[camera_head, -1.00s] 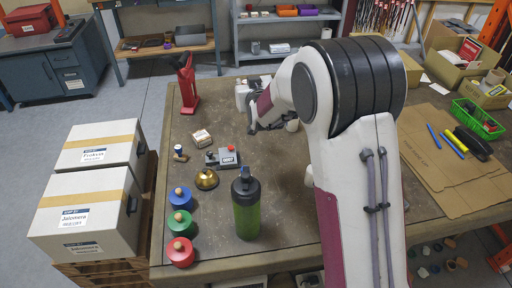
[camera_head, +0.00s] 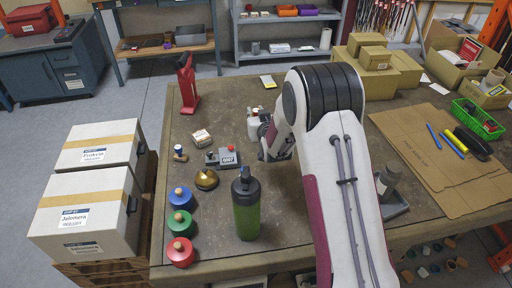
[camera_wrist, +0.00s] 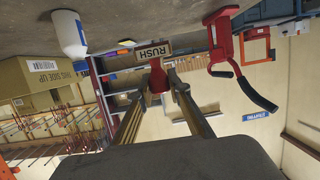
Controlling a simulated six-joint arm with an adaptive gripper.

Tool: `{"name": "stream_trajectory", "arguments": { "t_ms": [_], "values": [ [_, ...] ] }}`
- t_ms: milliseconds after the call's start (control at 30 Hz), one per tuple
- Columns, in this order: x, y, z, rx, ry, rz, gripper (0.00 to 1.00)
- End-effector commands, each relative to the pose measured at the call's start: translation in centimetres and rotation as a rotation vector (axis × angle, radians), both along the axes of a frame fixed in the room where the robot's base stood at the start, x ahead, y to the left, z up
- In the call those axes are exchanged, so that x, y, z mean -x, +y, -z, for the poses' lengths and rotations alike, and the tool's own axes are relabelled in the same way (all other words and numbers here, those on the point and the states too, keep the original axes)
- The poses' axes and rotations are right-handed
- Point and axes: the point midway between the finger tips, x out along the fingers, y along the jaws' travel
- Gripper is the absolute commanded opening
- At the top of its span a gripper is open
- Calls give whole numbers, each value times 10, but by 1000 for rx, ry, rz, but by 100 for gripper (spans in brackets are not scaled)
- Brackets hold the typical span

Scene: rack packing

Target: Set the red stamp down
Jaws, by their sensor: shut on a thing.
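In the wrist view, which is upside down, the red stamp (camera_wrist: 157,79) has a red handle and a block labelled RUSH (camera_wrist: 153,50). My gripper (camera_wrist: 159,90) is shut on the handle, one finger on each side. The block points towards the table (camera_wrist: 170,12); I cannot tell whether it touches. In the head view my gripper (camera_head: 268,155) is low over the table, right of a grey device (camera_head: 223,160) with a black knob and a red knob. The stamp is not clear there, hidden by my gripper and arm.
Blue, green and red knobbed pots (camera_head: 180,225) line the left edge. A red tool (camera_head: 187,84) stands at the back left.

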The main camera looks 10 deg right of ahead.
Motion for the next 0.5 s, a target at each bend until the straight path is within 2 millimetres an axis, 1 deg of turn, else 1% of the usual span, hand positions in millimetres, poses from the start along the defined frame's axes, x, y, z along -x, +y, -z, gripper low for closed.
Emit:
{"name": "stream_trajectory", "arguments": {
  "t_ms": [133, 500],
  "values": [
    [0, 0, 5, 0, -1, 0, 0],
    [0, 0, 7, 0, -1, 0, 0]
  ]
}}
